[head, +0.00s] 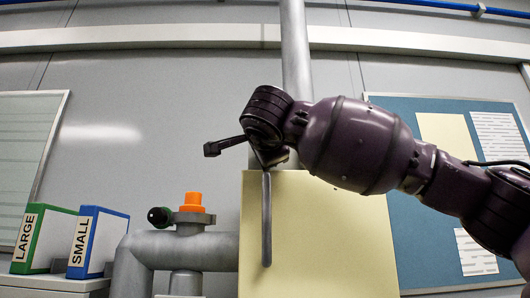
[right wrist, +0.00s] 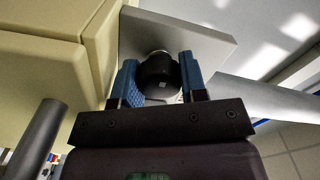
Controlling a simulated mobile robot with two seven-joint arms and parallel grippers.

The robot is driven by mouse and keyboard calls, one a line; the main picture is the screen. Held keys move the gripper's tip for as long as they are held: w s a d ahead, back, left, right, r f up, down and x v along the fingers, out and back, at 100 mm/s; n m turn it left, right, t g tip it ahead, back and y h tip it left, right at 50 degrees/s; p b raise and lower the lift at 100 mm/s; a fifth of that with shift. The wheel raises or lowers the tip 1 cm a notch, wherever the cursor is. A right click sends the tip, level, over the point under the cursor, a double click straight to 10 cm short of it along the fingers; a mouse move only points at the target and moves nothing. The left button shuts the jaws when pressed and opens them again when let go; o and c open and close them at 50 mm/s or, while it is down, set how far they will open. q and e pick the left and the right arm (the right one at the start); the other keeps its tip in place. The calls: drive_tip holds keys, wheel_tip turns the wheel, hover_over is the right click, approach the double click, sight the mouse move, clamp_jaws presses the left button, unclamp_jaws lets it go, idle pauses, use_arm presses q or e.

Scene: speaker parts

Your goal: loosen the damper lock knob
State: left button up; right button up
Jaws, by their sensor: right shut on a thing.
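The damper lock knob (right wrist: 158,70) is a round black knob, seen in the right wrist view in front of a flat grey plate (right wrist: 200,42). My right gripper (right wrist: 159,76) has its two blue fingers on either side of the knob and is shut on it. In the head view my right arm reaches in from the right to the upper front of a pale yellow box (head: 335,235). There the wrist hides the knob and the fingertips. A grey vertical bar (head: 266,220) hangs below the wrist. My left gripper is in neither view.
Grey pipes (head: 205,252) join the box at left, with an orange cap (head: 193,200) and a dark green-ended knob (head: 159,217). Binders labelled LARGE (head: 45,240) and SMALL (head: 98,243) stand farther left. A blue board (head: 425,240) hangs behind at right.

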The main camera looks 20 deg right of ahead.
idle(0.3)
drive_tip(key=o, duration=0.8)
drive_tip(key=shift+o, duration=0.6)
drive_tip(key=shift+w+a+f, duration=0.1)
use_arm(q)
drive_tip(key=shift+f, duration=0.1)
use_arm(e)
drive_tip(key=shift+f, duration=0.2)
